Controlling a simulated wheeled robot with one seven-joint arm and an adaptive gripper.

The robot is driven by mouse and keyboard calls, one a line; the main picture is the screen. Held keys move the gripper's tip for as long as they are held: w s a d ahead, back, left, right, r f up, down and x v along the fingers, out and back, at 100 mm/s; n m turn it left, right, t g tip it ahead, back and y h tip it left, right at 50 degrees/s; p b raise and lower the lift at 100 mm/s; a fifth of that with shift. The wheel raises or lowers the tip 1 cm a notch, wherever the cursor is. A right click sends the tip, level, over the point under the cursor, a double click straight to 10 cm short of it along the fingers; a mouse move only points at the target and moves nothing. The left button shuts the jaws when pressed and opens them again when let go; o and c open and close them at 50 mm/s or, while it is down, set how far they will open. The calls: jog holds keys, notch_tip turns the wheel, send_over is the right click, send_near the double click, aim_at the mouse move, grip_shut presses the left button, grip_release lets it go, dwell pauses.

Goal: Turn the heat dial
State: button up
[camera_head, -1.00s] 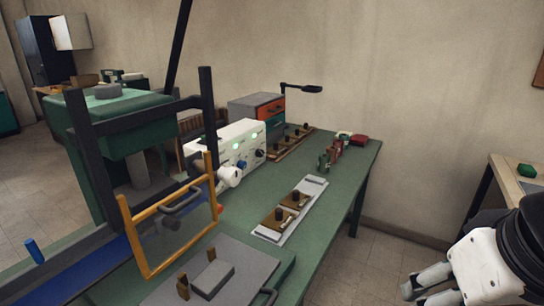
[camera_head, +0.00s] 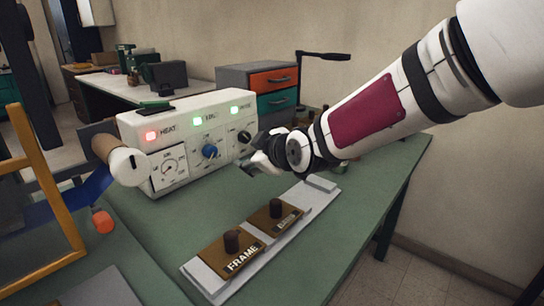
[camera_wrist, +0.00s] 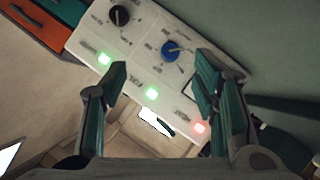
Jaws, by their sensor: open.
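The white control box (camera_head: 128,126) stands on the green table, with a lit red lamp marked HEAT (camera_head: 151,135) and two green lamps. My gripper (camera_head: 258,160) is open and empty, in front of the box's right end near the black dial. In the wrist view the blue dial (camera_wrist: 170,50) shows between and beyond my open fingers (camera_wrist: 160,75), and the black dial (camera_wrist: 119,15) is further up. Contact is not visible.
A board with two brown plates (camera_head: 236,270), one labelled FRAME, lies in front of the box. A yellow frame (camera_head: 48,190) stands at left. A drawer unit (camera_head: 268,80) is behind. The table at right is mostly clear.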

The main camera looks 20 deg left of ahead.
jog(key=a+f+n+y+b, duration=0.1)
jog(key=a+f+y+b, duration=0.1)
jog(key=a, duration=0.3)
jog(key=b, duration=0.1)
send_near(212, 152)
jog(key=x, duration=0.8)
jog(key=shift+a+f, duration=0.1)
jog(key=c, duration=1.2)
